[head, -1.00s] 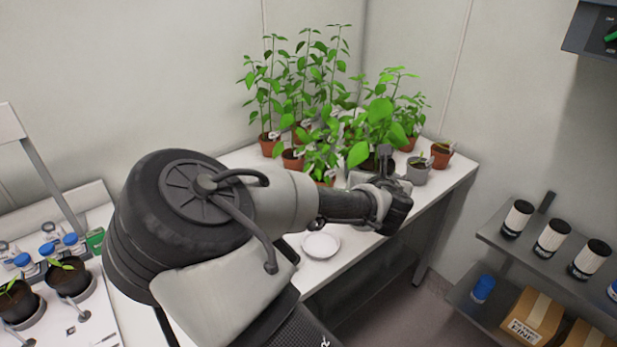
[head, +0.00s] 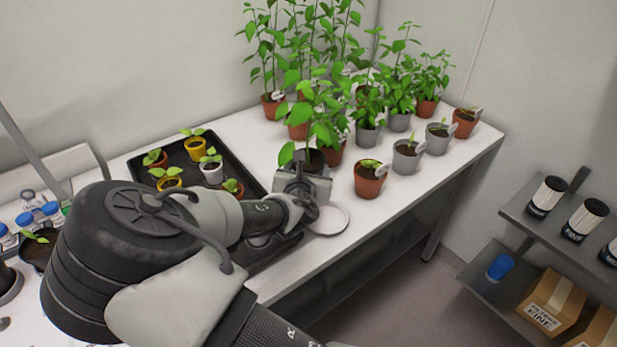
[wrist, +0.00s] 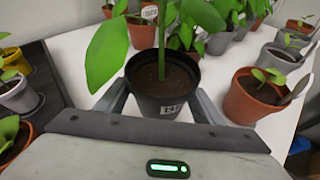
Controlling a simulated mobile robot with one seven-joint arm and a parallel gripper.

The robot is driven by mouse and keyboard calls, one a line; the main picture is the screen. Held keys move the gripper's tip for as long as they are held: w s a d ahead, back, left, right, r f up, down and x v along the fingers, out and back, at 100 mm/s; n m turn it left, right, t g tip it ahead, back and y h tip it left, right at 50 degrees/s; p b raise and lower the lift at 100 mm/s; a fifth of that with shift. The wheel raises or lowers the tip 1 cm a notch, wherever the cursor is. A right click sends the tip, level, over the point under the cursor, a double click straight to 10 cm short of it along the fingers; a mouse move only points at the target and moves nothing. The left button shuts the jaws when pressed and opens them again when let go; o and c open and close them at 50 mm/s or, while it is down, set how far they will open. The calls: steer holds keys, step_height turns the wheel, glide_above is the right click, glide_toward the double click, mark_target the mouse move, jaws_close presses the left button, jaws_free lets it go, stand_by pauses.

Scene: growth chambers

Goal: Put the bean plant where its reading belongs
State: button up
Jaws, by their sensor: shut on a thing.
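My gripper (head: 305,180) is shut on a dark pot with a leafy green bean plant (head: 308,110). The stem and large leaves rise out of the top of that view. In the head view the pot is mostly hidden by the gripper, and it is left of a white saucer (head: 332,222). I cannot tell whether the pot touches the bench.
A black tray (head: 140,170) with several seedlings lies left of the gripper. Several tall plants in terracotta and grey pots stand at the back of the white bench (head: 420,190). A terracotta seedling pot (head: 368,182) is close on the right. A shelf (head: 520,205) holds jars.

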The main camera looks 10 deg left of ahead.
steer(key=shift+f, duration=1.65)
steer(key=shift+f+b, duration=0.2)
steer(key=shift+b, duration=0.15)
steer(key=o, duration=1.4)
steer(key=shift+r, duration=0.2)
steer(key=p+v, duration=0.1)
steer(key=v, duration=1.1)
steer(key=shift+p, duration=0.35)
